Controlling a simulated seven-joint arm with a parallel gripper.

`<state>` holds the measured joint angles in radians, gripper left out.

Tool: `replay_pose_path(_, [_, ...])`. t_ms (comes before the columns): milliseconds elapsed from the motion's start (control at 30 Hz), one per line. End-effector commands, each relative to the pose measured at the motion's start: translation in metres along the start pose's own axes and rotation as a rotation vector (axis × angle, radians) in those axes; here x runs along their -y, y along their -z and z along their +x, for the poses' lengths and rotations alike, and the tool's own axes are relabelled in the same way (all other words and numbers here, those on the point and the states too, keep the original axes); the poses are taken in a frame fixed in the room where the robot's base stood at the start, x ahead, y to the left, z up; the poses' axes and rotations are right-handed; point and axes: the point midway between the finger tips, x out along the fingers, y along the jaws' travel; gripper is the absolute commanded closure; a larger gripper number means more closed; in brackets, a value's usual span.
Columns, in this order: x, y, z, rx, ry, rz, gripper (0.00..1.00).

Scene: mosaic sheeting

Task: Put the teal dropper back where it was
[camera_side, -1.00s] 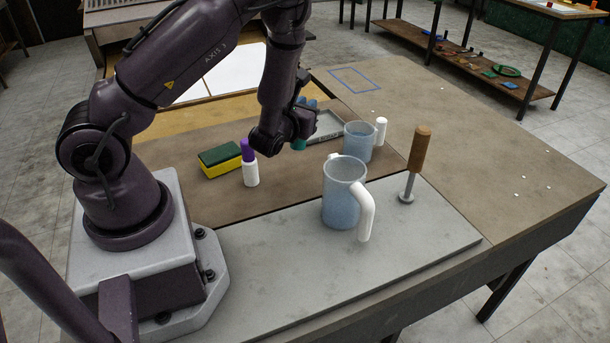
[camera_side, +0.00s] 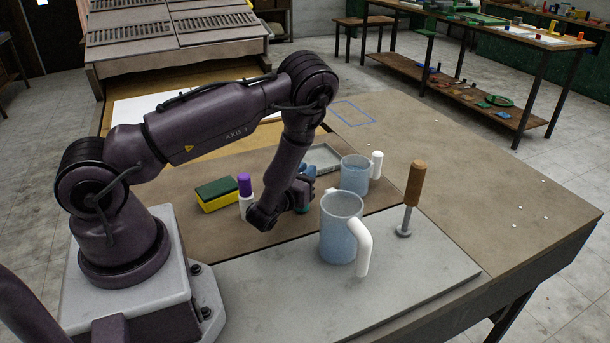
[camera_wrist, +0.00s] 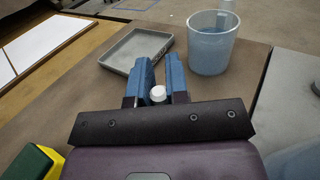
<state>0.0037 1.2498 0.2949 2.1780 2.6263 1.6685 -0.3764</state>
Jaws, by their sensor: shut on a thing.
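My gripper (camera_side: 304,186) is shut on the teal dropper (camera_side: 303,209). In the side view only a small teal part shows below the blue fingers, low over the brown work surface. In the wrist view the dropper's white top (camera_wrist: 157,94) sits between the fingers (camera_wrist: 163,75). I cannot tell whether its lower end touches the surface. The gripper is right of the white bottle with a purple cap (camera_side: 245,190) and left of the large blue mug (camera_side: 341,230).
A grey tray (camera_wrist: 118,67) and a smaller blue mug (camera_side: 354,176) stand beyond the gripper. A green and yellow sponge (camera_side: 217,195) lies to the left. A wooden-handled tool (camera_side: 414,185) stands on the grey slab (camera_side: 400,268). The brown surface at right is largely clear.

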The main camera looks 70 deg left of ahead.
Motion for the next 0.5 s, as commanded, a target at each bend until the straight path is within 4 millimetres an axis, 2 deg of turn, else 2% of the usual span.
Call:
replay_pose_path(433, [0.0, 0.008, -0.0001, 0.001, 0.0, 0.0, 1.0])
replay_pose_path(467, [-0.0001, 0.0079, 0.0, 0.001, -0.001, 0.0, 0.8])
replay_pose_path(500, [-0.0001, 0.0076, 0.0, 0.001, -0.001, 0.0, 0.71])
